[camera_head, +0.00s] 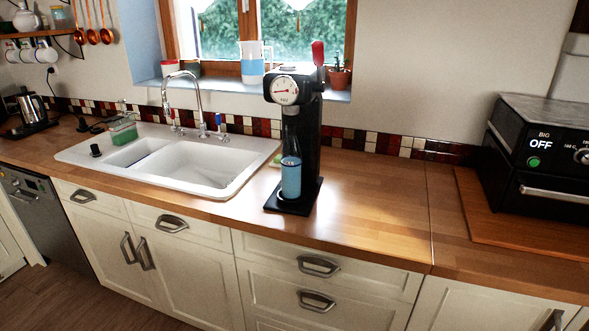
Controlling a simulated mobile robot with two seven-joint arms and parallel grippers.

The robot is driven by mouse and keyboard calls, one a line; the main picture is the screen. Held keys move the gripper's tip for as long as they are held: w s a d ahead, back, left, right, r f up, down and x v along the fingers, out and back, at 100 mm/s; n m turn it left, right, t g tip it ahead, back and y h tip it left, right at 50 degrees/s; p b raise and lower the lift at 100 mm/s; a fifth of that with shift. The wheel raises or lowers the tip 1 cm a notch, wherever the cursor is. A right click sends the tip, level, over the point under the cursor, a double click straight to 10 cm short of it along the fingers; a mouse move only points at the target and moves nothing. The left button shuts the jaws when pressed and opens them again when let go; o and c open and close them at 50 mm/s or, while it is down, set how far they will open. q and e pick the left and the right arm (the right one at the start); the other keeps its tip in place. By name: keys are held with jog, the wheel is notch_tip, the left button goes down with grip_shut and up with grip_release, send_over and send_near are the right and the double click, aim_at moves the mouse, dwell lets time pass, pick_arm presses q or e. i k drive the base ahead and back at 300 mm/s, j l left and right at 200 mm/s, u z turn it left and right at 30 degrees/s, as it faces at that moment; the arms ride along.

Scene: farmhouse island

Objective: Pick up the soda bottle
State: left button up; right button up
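The soda bottle (291,177) stands upright in a black soda maker (312,150) on the wooden counter, to the right of the sink. Its lower part looks light blue and its upper part is dark and hard to make out against the machine. The soda maker has a round white gauge at the top front and a red lever on top. The bottle's top is under the gauge head. Neither of my grippers shows in the head view.
A white sink (216,175) with a chrome faucet (183,100) lies left of the soda maker. The counter (375,205) to its right is clear up to a black oven (545,150) on a wooden board (480,215). Drawers and cabinets with metal handles run below the front edge.

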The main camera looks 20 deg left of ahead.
aim_at(291, 155)
jog(key=i+j, duration=0.1)
jog(key=j, duration=0.35)
jog(key=i+j, duration=0.1)
jog(key=j, duration=0.4)
jog(key=i+j, duration=0.15)
jog(key=j, duration=0.3)
jog(key=i+j, duration=0.1)
jog(key=j, duration=0.4)
jog(key=z, duration=0.05)
